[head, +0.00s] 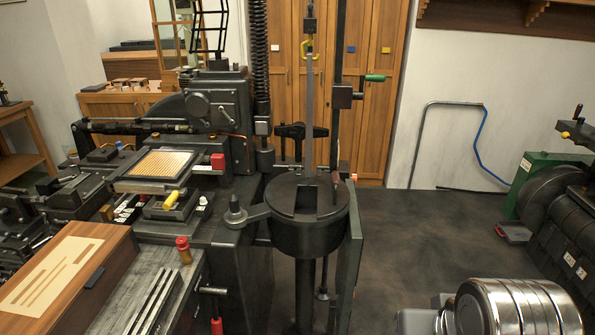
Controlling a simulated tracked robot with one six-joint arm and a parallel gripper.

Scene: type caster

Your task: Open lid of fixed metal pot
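A dark round metal pot (308,238) stands in the middle of the head view, beside the casting machine. A dark arm-like bracket on its left side joins it to the machine. Its flat dark lid (284,192) covers most of the top and looks shut. A rectangular cut-out shows in the lid, and a grey vertical bar (309,120) comes down to it from above. A small brown handle (337,182) stands at the right of the top; I cannot tell whether it belongs to the lid. My gripper is not in view.
The casting machine (215,110) fills the left, with a wooden box (115,270) in front. A rod with a green handle (375,78) rises behind the pot. A dark panel (348,265) stands close at its right. Dark floor (430,240) is open further right, before a green machine (535,175).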

